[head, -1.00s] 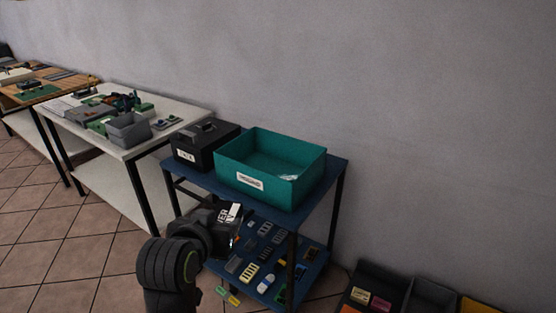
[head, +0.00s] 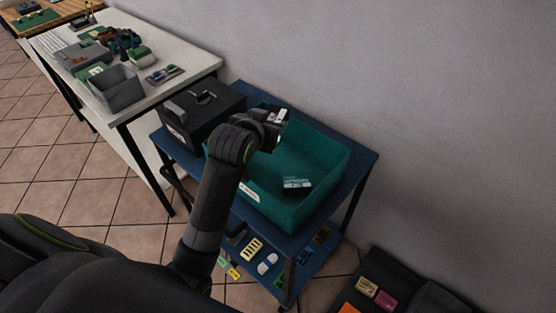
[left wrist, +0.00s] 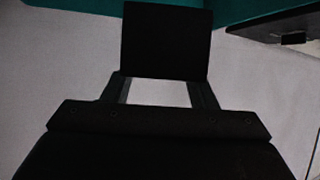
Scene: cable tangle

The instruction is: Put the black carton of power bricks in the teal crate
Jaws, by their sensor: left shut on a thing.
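The black carton (left wrist: 165,40) is between the two fingers of my left gripper (left wrist: 160,92) in the left wrist view. In the head view, my left gripper (head: 268,128) is above the back left part of the teal crate, shut on the carton. Only a small part of the carton, with a white label (head: 281,115), shows there; the gripper hides the rest. The teal crate (head: 325,190) stands open on the blue cart; its wall also shows at the top of the left wrist view (left wrist: 70,7). My right gripper is not in view.
A dark labelled item (head: 295,184) lies inside the crate. A black box with a handle (head: 205,112) stands left of the crate on the blue cart (head: 362,165). Several small parts lie on the lower shelf. A white table (head: 190,72) with a grey bin (head: 117,88) is at left.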

